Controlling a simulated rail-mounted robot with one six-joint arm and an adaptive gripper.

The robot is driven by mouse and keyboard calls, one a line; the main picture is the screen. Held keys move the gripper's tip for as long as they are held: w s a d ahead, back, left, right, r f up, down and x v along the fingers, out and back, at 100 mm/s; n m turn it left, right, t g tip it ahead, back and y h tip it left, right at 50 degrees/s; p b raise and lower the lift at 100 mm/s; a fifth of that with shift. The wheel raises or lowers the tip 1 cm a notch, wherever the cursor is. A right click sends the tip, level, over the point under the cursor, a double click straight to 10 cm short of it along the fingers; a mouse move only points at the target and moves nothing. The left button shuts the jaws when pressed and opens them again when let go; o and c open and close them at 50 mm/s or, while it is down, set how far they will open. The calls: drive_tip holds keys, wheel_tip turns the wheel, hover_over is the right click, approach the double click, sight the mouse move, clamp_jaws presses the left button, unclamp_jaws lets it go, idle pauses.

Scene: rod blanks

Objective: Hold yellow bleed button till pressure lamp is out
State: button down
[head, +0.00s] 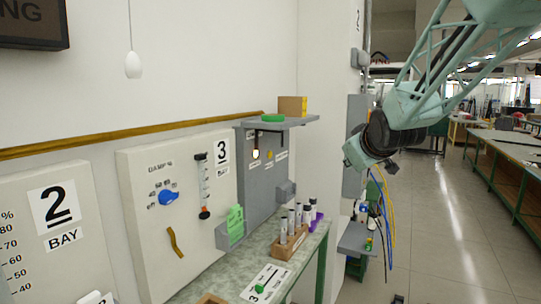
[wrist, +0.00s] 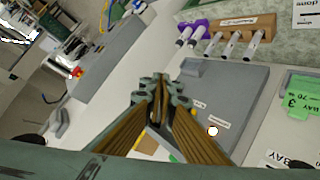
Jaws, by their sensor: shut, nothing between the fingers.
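The grey panel (head: 262,190) stands on the wall at the back of the bench. Its round lamp (head: 256,154) glows bright; it shows as a white disc in the wrist view (wrist: 213,131). A small yellow spot (head: 269,156) beside the lamp looks like the yellow button, but it is too small to make out clearly. In the wrist view my gripper (wrist: 160,90) is shut and empty, in front of the grey panel and apart from it. Its fingers hide part of the panel. In the head view my arm's end is right of the panel, in free air.
A shelf (head: 290,122) juts out above the panel, carrying a cardboard box (head: 293,106) and a green item. Below, a wooden rack (head: 290,243) holds several capped tubes. A green card holder (head: 235,226) is at the panel's left. The aisle (head: 450,220) at right is open.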

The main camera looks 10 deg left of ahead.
sight(270, 155)
drive_tip(key=w+a+f+n+t+y+p, duration=0.2)
drive_tip(key=w+a+f+n+y, duration=0.1)
drive_tip(key=w+a, duration=0.6)
drive_tip(key=w+a+f+n+t+y+p, duration=0.2)
drive_tip(key=w+a, duration=0.7)
drive_tip(key=w, duration=0.7)
drive_tip(key=shift+w+a+f+n+t+y, duration=0.35)
drive_tip(key=shift+f+n+y, duration=0.25)
drive_tip(key=shift+f+n, duration=0.45)
drive_tip(key=shift+a+r, duration=0.1)
drive_tip(key=w+a+p, duration=0.2)
drive_tip(key=w+a, duration=0.1)
drive_tip(key=a, duration=0.5)
